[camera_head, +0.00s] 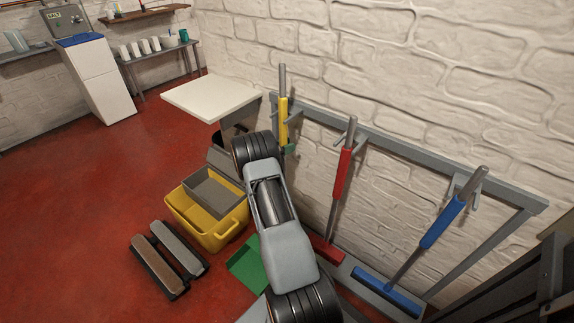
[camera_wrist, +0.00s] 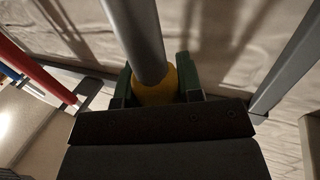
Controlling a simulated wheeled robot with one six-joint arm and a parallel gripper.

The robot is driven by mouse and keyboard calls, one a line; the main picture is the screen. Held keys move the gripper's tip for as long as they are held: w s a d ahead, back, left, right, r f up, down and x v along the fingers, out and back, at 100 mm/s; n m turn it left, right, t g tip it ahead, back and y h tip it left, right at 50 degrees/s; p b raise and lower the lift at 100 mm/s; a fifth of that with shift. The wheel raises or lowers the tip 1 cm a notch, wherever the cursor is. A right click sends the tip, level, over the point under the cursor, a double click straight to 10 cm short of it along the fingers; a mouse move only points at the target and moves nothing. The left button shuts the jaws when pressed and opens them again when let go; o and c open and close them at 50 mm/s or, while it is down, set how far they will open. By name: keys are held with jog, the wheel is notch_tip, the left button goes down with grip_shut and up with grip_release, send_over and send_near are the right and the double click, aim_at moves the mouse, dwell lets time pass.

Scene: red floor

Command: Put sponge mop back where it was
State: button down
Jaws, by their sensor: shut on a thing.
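The sponge mop, which I take to be the one with the yellow sleeve (camera_head: 284,122) and grey pole, stands almost upright by the left end of the grey wall rack (camera_head: 400,148). Its lower part and head are hidden behind my arm. My gripper (camera_head: 289,149) shows a green finger at the yellow sleeve. In the wrist view my gripper (camera_wrist: 156,84) is shut around the yellow sleeve of the mop (camera_wrist: 153,92), with a green finger on each side and the pole rising away. I cannot tell whether the mop sits in a rack hook.
A red-handled tool (camera_head: 341,175) and a blue-handled tool (camera_head: 441,222) lean on the rack to the right. A yellow bucket (camera_head: 222,234), a green dustpan-like piece (camera_head: 247,268) and two brushes (camera_head: 168,260) are on the floor. A white tabletop (camera_head: 208,97) juts out at left. Red floor is clear farther left.

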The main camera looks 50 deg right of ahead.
notch_tip(320, 180, down, 8)
jog(key=b, duration=0.5)
jog(key=shift+f, duration=0.2)
jog(key=c, duration=0.8)
grip_release()
